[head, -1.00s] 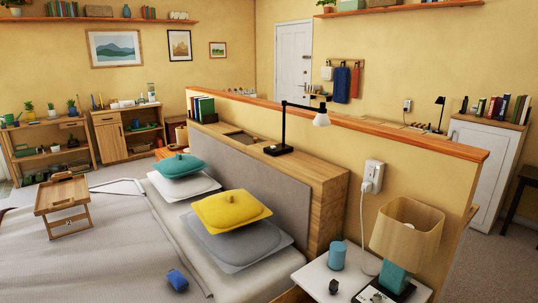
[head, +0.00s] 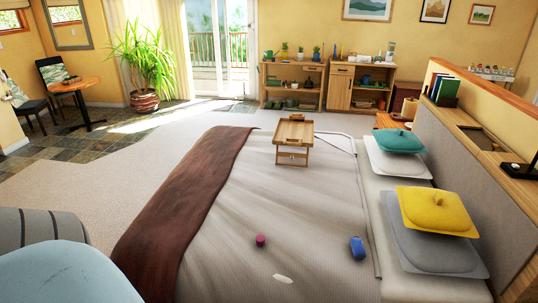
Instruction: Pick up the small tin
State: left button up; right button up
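A small, short magenta cylinder (head: 260,240) stands on the near part of the bed (head: 220,255); it looks like a small tin, but it is too small to be sure. A blue rounded object (head: 357,247) lies on the bed to its right. A flat white piece (head: 283,279) lies nearer, between the two. Neither of my grippers is in view.
A wooden bed tray (head: 294,140) stands at the bed's far end. Cushions, yellow (head: 437,210) and teal (head: 398,141) on top, lie along the headboard. A brown throw (head: 195,200) covers the left side. Carpet (head: 135,165) is clear beyond it; a pale blue rounded shape (head: 50,275) fills the lower left.

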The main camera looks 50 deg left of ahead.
aim_at(260, 238)
jog(key=u, duration=1.55)
jog(key=i+j+u, duration=0.15)
jog(key=i+j, duration=1.25)
